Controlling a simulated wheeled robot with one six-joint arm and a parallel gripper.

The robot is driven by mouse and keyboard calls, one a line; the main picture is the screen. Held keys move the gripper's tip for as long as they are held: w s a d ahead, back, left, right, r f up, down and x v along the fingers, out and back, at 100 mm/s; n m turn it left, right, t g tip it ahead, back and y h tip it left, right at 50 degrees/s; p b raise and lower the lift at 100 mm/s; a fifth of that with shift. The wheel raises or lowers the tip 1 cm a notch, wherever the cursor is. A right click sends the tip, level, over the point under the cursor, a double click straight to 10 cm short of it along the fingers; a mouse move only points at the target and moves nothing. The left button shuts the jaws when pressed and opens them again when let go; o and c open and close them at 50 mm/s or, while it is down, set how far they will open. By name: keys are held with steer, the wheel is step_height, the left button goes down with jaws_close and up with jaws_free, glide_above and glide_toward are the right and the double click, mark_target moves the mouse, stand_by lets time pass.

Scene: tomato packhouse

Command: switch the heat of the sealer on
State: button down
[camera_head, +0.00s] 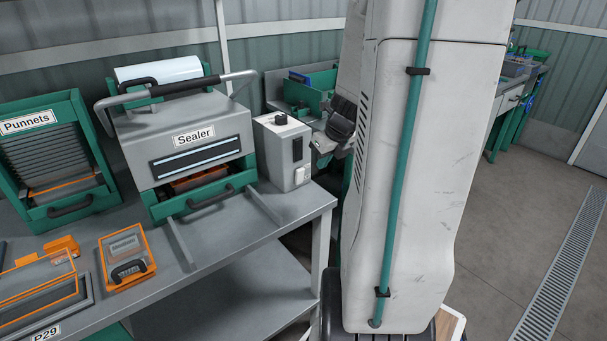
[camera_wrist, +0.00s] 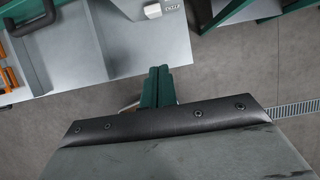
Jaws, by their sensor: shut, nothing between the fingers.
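The sealer (camera_head: 190,140) is a grey and green machine with a raised bar handle on the bench, in the head view. At its right stands a grey control box (camera_head: 279,160) with a black knob (camera_head: 281,118) on top, a dark slot and a pale switch (camera_head: 302,175) low on its front. The pale switch also shows at the top of the wrist view (camera_wrist: 152,10), beside small lettering I cannot read. My gripper (camera_wrist: 159,70) has its green fingers together and empty, just off the bench edge and apart from the switch. In the head view my column partly hides the arm.
Green trays (camera_head: 305,95) stand behind the control box. Grey floor (camera_head: 510,240) with a drain grate lies open at right.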

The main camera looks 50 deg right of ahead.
mark_target(300, 175)
steer(key=shift+f, duration=0.1)
steer(key=x, duration=1)
steer(key=shift+w+a+f, duration=0.1)
steer(key=shift+w, duration=0.1)
steer(key=shift+w+d+r, duration=0.15)
steer(key=shift+w+r, duration=0.05)
steer(key=shift+w, duration=0.4)
steer(key=shift+w+d+r, duration=0.15)
steer(key=shift+w+r, duration=0.1)
steer(key=shift+w, duration=0.35)
steer(key=shift+w+d+r, duration=0.1)
steer(key=shift+w+d, duration=0.1)
steer(key=shift+w, duration=0.4)
steer(key=shift+w+d+r, duration=0.1)
steer(key=shift+w+r, duration=0.2)
steer(key=shift+w, duration=0.15)
steer(key=shift+r, duration=0.15)
